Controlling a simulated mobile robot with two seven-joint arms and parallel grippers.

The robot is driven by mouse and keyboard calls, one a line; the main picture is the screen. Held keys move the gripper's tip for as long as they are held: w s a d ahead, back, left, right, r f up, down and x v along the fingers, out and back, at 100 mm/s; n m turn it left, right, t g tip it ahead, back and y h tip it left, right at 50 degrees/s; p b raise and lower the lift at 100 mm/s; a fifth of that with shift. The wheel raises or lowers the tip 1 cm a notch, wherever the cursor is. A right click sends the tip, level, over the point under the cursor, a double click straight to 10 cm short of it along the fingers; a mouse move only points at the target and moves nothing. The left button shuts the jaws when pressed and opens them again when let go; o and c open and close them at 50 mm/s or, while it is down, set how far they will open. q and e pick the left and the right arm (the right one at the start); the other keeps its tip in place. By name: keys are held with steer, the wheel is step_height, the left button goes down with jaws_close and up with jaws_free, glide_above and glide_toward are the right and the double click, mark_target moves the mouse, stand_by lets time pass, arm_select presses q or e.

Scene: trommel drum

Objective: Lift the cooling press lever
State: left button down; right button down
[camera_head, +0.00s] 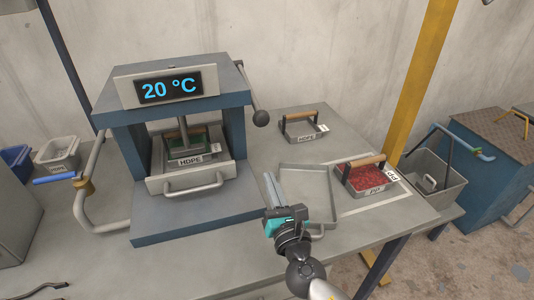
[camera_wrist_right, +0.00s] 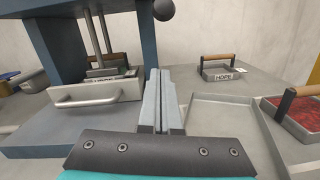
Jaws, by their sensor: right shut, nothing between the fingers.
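The cooling press (camera_head: 135,115) is a blue-grey frame with a display reading 20 °C. Its lever (camera_head: 249,88) is a dark rod on the right side, slanting down to a round black knob (camera_head: 261,118). The knob also shows at the top of the right wrist view (camera_wrist_right: 163,10); the rod is mostly out of that view. My right gripper (camera_head: 269,178) is shut and empty, in front of and below the knob, apart from it. Its fingers (camera_wrist_right: 157,75) point toward the far side of the table. My left gripper is not in view.
An HDPE mould sits in the press drawer (camera_head: 193,186). An empty tray (camera_head: 308,168) lies right of my gripper. A PP tray with red granules (camera_head: 368,180) and an HDPE mould (camera_head: 300,127) stand on the table.

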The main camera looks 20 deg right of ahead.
steer(key=w+d+r+p, duration=0.1)
steer(key=w+r+p, duration=0.2)
steer(key=w, duration=0.7)
steer(key=shift+r, duration=0.9)
steer(key=shift+w, duration=0.1)
